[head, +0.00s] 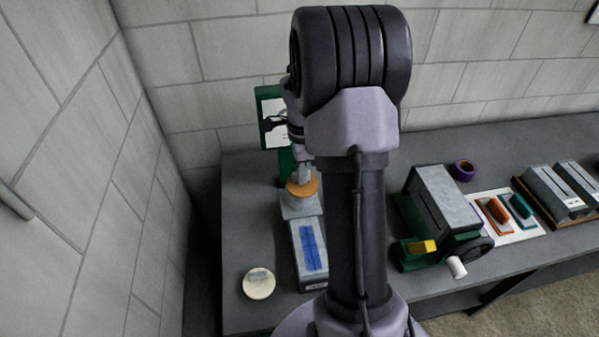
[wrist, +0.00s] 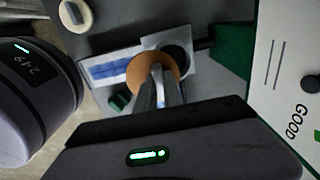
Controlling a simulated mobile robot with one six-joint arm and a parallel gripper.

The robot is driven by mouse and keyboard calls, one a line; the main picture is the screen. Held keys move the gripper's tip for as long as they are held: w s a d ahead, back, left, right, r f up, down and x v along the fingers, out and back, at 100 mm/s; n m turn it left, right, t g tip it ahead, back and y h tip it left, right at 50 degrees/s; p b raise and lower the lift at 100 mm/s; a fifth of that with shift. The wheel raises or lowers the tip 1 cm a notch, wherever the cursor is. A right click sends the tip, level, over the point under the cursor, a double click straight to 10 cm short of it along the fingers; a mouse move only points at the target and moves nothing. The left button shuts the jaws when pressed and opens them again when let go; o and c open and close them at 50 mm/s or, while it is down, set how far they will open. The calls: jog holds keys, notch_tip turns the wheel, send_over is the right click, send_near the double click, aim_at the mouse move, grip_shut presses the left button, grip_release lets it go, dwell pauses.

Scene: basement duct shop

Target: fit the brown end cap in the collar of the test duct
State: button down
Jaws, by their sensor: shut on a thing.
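My gripper (head: 303,174) is shut on the brown end cap (head: 302,189), a flat orange-brown disc. In the head view the cap is over the far end of the test duct (head: 312,262), a grey duct with blue strips on top. In the wrist view the fingers (wrist: 163,96) grip the middle of the cap (wrist: 152,66). The collar (wrist: 181,53) shows there as a dark round opening, partly covered by the cap and off to its right. The cap looks apart from the collar; its height above it is hard to tell.
A cream disc (head: 258,284) lies at the bench's near left. A green stand (head: 283,160) is behind the duct; a white card marked GOOD (wrist: 292,75) shows in the wrist view. A grey and green machine (head: 440,205) stands right of my arm. A block wall is close on the left.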

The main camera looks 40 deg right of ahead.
jog(key=w+f, duration=0.1)
jog(key=w+d+f, duration=0.2)
jog(key=f, duration=0.1)
jog(key=shift+w, duration=0.1)
jog(key=shift+f+b, duration=0.35)
jog(key=shift+b, duration=0.3)
jog(key=c, duration=1.5)
grip_release()
jog(key=shift+r, duration=0.1)
jog(key=shift+r, duration=0.1)
